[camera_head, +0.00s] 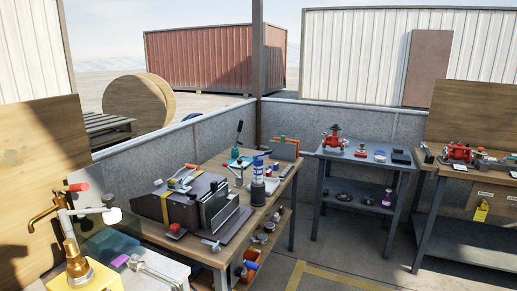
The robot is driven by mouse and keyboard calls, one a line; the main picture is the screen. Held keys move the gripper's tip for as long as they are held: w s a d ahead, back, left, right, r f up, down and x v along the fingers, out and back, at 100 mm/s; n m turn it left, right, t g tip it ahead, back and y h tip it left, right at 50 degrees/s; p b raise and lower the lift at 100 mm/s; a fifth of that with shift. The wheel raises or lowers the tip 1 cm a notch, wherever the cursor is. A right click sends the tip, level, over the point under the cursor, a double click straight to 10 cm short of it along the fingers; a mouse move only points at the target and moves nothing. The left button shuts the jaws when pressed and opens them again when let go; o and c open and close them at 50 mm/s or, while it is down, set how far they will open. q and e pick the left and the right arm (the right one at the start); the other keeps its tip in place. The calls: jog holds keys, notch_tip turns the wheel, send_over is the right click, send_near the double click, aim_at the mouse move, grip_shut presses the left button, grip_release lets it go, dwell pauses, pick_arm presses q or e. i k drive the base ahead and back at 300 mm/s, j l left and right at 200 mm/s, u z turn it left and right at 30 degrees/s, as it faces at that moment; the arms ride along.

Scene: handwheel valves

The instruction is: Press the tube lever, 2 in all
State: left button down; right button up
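Neither of my grippers is in view. At the lower left, a brass tube fixture (72,252) stands upright on a yellow base (86,279). A grey lever arm with a white rounded end (111,216) reaches to the right from its top. A red knob (78,187) sits above it, and a bent brass spout (42,217) points left. Nothing touches the lever arm. A second lever, thin with a dark grip (239,127), stands up from a teal device (240,160) on the wooden workbench. I cannot tell which of these is the task's tube lever.
The wooden workbench (240,234) carries a dark machine (181,203), a blue-and-white can (258,168) and small tools. A low grey wall (205,132) encloses the corner. Open floor (345,245) lies between the benches.

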aim_at(269, 152)
jog(key=i+l+u, duration=0.1)
jog(key=l, duration=0.2)
jog(key=i+l+u, duration=0.1)
jog(key=l, duration=0.25)
jog(key=i+l, duration=0.15)
jog(key=l, duration=0.15)
jog(key=i+l+u, duration=0.15)
jog(key=l, duration=0.2)
jog(key=k+j, duration=0.05)
